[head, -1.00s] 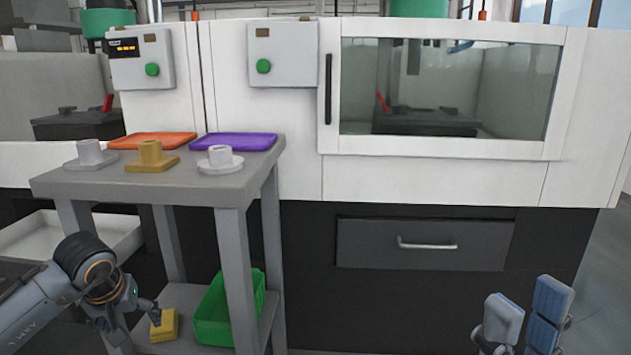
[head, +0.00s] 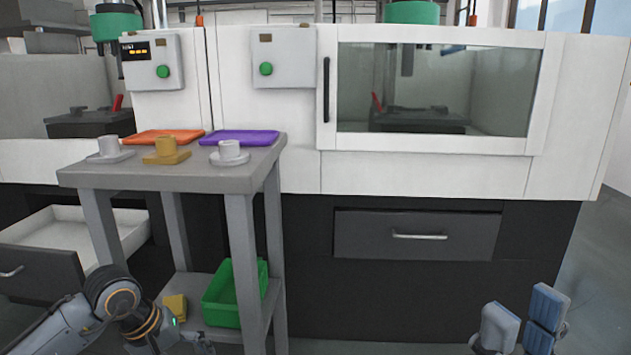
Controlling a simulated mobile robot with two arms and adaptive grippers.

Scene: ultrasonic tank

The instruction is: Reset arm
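My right gripper (head: 523,318) shows at the bottom right in the head view. Its two blue-grey finger pads stand apart with nothing between them. My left arm comes in at the bottom left, and its gripper (head: 182,345) is cut by the bottom edge in front of the grey table, so its fingers are mostly hidden. On the table (head: 190,182) stand a light grey flanged part (head: 109,147), a gold flanged part (head: 166,150) and a whitish flanged part (head: 229,152). Neither gripper touches them.
An orange tray (head: 160,136) and a purple tray (head: 238,138) lie behind the parts. A green bin (head: 222,305) and a yellow block (head: 176,305) sit on the lower shelf. An open drawer (head: 40,272) juts out at left. The windowed machine (head: 435,145) stands behind; its drawer (head: 415,235) is shut.

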